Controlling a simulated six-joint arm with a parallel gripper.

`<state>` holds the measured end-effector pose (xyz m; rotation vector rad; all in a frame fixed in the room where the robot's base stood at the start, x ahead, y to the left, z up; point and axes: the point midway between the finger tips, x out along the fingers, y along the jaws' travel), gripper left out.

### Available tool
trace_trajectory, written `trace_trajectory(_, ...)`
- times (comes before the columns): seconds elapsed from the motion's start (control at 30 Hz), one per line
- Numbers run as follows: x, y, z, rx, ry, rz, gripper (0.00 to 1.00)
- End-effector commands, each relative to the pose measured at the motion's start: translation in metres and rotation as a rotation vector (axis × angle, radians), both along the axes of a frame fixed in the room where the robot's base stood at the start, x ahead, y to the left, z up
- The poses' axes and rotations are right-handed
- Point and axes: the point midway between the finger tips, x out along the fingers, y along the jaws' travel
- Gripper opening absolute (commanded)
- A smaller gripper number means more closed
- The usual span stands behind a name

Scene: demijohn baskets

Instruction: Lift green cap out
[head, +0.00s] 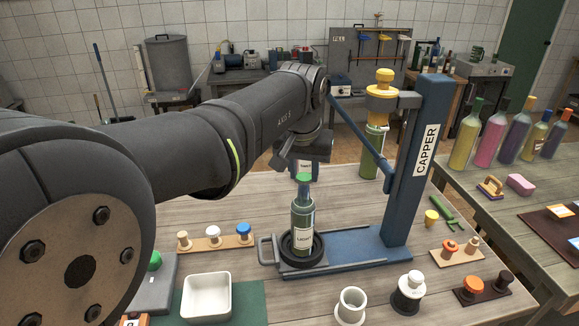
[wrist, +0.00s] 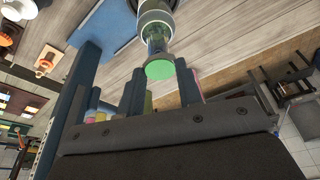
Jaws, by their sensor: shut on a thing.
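A dark green bottle (head: 302,225) with a white label stands upright on the round black base of the blue capper (head: 425,160). A green cap (head: 303,177) is at the top of the bottle, just below my gripper. In the wrist view the green cap (wrist: 160,69) is seen end-on above the bottle neck, between the fingertips of my gripper (wrist: 160,72). My gripper is shut on the green cap. I cannot tell whether the cap is seated in the neck or just clear of it.
A second green cap (head: 154,261) is on a grey holder at the left, partly hidden by my arm. A white tray (head: 206,296) and a board with small stoppers (head: 214,242) are in front. The capper's column rises close at the right.

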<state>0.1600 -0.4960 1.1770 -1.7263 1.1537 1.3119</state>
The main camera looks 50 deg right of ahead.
Motion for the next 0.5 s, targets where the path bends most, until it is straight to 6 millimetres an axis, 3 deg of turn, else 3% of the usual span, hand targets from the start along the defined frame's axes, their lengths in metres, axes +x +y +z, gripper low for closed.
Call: trace_trajectory(0.5,0.000,0.000,0.015,-0.001,0.000,0.000,0.11)
